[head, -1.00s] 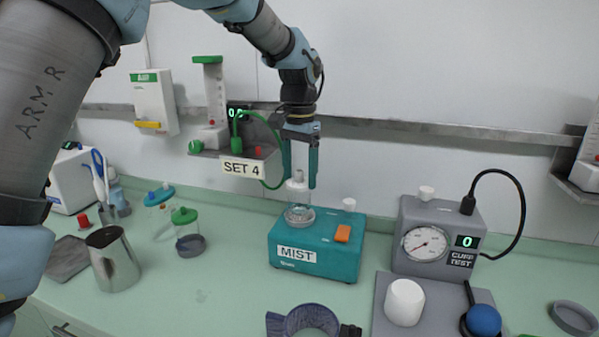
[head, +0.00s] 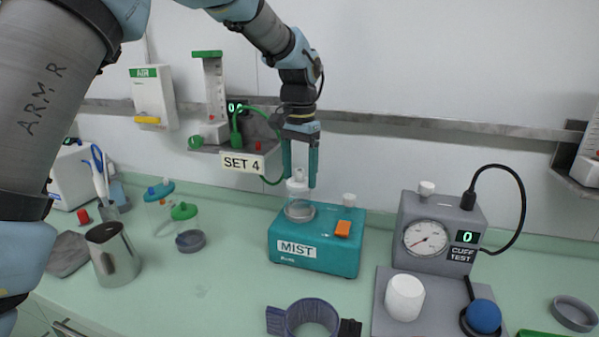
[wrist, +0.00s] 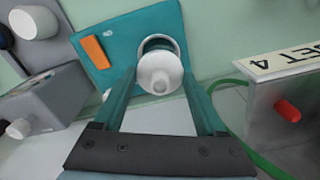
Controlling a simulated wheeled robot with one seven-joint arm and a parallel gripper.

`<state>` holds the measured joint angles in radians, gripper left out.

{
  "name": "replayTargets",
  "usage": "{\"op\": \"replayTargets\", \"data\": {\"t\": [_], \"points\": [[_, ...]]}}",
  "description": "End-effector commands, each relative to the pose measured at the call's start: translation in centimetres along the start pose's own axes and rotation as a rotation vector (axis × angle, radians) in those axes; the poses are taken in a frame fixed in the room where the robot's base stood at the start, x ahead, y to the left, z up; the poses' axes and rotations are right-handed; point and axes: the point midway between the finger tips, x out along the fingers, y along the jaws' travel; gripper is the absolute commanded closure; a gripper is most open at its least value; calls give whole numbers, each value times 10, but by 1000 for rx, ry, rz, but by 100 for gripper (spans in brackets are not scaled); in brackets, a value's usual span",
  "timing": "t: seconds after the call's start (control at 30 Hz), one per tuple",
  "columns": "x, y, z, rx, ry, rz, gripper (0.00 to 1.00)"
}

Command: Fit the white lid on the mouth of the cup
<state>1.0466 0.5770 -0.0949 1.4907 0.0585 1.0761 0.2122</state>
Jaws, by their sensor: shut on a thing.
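The white lid (head: 297,188), a pale dome with a small knob, is between the fingertips of my gripper (head: 300,186). In the wrist view the lid (wrist: 160,74) fills the space between the tips of my gripper (wrist: 160,76), which is shut on it. The lid is directly above the cup (head: 299,211), a clear vessel in the grey ring on top of the teal MIST box (head: 315,262). Lid and cup appear lined up and upright. I cannot tell whether the lid rests on the rim or is just above it. The lid hides most of the mouth in the wrist view.
A shelf marked SET 4 (head: 243,164) with a green tube is close behind my gripper. The grey cuff tester (head: 437,235) is right of the MIST box. The counter front-left of the box is clear.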

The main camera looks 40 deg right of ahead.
Motion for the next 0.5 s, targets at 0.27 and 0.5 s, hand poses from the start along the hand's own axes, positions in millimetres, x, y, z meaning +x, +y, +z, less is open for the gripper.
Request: {"op": "replayTargets", "data": {"t": [0.27, 0.5], "points": [[8, 0, 0, 0, 0, 0, 79], [13, 0, 0, 0, 0, 0, 79]]}}
